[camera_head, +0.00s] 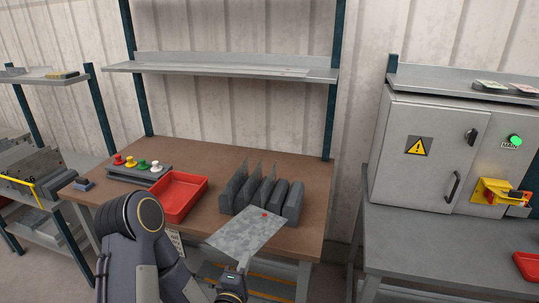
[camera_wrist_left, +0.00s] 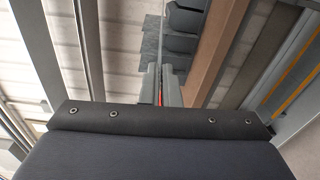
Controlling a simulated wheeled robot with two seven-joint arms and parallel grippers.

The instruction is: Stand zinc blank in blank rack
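The zinc blank (camera_head: 240,234), a mottled grey flat sheet with a small red mark near one corner, is in front of the dark blank rack (camera_head: 290,202). My left gripper (camera_head: 243,266) is shut on its near edge and holds it tilted, apart from the rack as far as I can tell. In the left wrist view the fingers (camera_wrist_left: 161,88) are close together on the blank (camera_wrist_left: 151,48), and part of the rack (camera_wrist_left: 186,20) shows beyond. The rack has several upright dividers; thin sheets stand in its left slots, and the right ones look empty. My right gripper is not in view.
The rack stands on a brown workbench (camera_head: 205,150) with a red tray (camera_head: 178,196) to its left and a holder with coloured knobs (camera_head: 138,172) farther left. A shelf (camera_head: 220,68) hangs above. A grey electrical cabinet (camera_head: 425,150) stands on the right.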

